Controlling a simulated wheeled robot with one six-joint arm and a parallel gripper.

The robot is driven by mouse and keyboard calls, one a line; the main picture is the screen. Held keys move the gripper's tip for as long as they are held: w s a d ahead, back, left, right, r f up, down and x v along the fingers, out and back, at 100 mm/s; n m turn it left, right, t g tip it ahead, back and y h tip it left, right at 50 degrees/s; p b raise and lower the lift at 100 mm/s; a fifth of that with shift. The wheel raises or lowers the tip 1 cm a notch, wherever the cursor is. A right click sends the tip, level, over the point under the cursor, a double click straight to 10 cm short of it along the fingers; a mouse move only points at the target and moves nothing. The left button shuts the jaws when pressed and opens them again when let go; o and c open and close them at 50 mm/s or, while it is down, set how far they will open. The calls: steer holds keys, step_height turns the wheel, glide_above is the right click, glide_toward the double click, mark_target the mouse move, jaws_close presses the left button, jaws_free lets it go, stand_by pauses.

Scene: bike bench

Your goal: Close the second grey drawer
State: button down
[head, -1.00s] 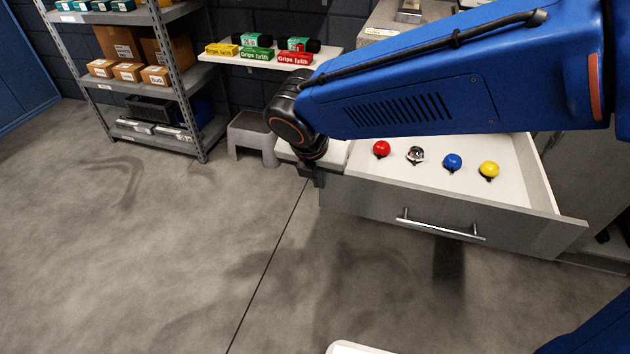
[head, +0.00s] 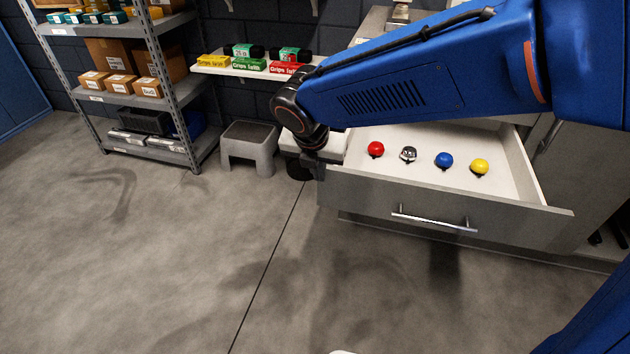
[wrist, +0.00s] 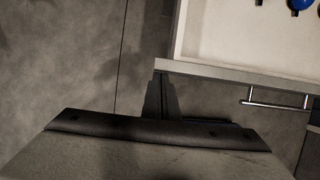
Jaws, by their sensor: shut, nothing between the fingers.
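The grey drawer (head: 350,198) is pulled out at the right of the head view, with a silver bar handle (head: 434,219) on its front. Several bells lie inside it, among them a red one (head: 375,149), a blue one (head: 444,160) and a yellow one (head: 480,167). My gripper (head: 314,172) is shut and empty at the left front corner of the drawer. In the wrist view the fingers (wrist: 160,80) show close to the drawer front (wrist: 225,75), left of the handle (wrist: 275,100). I cannot tell whether they touch it.
A grey step stool (head: 250,145) stands behind my gripper. A metal shelf (head: 130,95) with boxes is at the left, and a white wall shelf (head: 225,71) holds grip boxes. The floor in front of the drawer is clear.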

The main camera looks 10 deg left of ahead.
steer(key=w+d, duration=0.1)
steer(key=w, duration=2.7)
